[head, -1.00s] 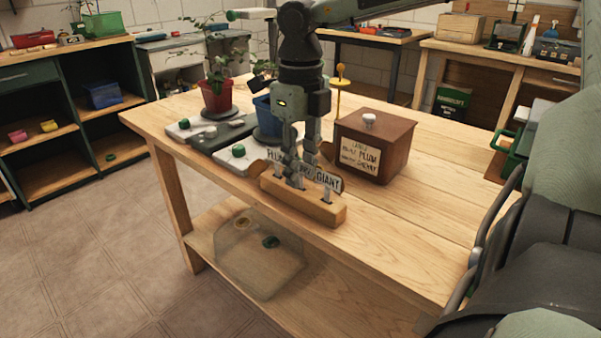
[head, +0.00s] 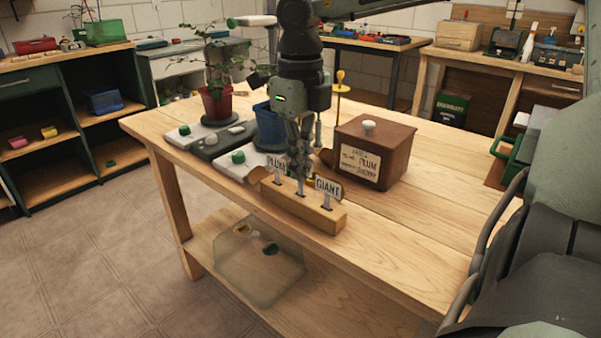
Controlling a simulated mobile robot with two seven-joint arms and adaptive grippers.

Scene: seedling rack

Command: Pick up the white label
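A wooden label holder (head: 318,214) stands near the front edge of the table, with three upright labels in it. The label reading PLUM (head: 277,166) is at its left end and the one reading GIANT (head: 327,187) at its right end; both plates are pale. My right gripper (head: 299,172) points down over the middle label (head: 300,187). Its fingers are closed together there and hide the plate; only the stem shows below them. The middle label still stands in the holder. My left gripper is out of view.
A brown wooden box (head: 400,160) with a white knob and a written card stands right behind the holder. A potted plant (head: 214,102), a blue pot (head: 268,125) and trays with green knobs (head: 238,157) are behind left. The table's right side is clear.

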